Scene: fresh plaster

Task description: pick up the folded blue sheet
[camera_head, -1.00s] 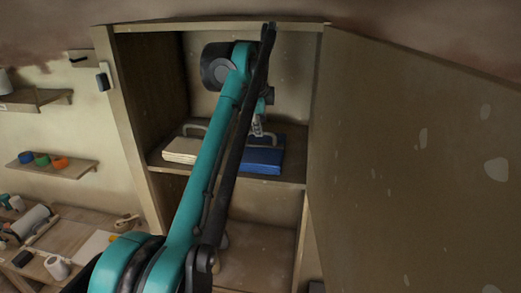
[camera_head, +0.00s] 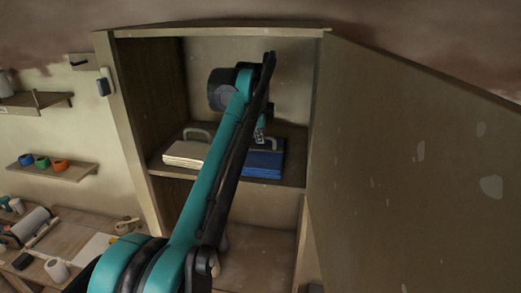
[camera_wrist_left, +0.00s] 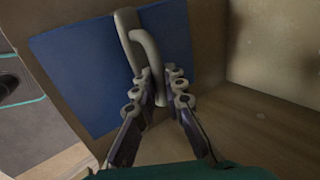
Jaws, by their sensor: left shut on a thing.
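The folded blue sheet (camera_head: 263,166) lies on the cabinet's middle shelf, right of a folded cream sheet (camera_head: 183,156). In the left wrist view the blue sheet (camera_wrist_left: 82,70) carries a pale loop handle (camera_wrist_left: 129,35). My left gripper (camera_wrist_left: 160,88) has its fingers on both sides of the lower end of this handle and is shut on it. In the head view the left gripper (camera_head: 260,134) is just above the blue sheet, partly hidden behind my own arm. I cannot see any gap under the sheet. My right gripper is not in view.
The cabinet's side wall (camera_head: 141,110) stands left of the arm, and its open door (camera_head: 410,160) fills the right. A small wall shelf (camera_head: 55,174) with several coloured rolls and a cluttered bench (camera_head: 75,238) are at the left.

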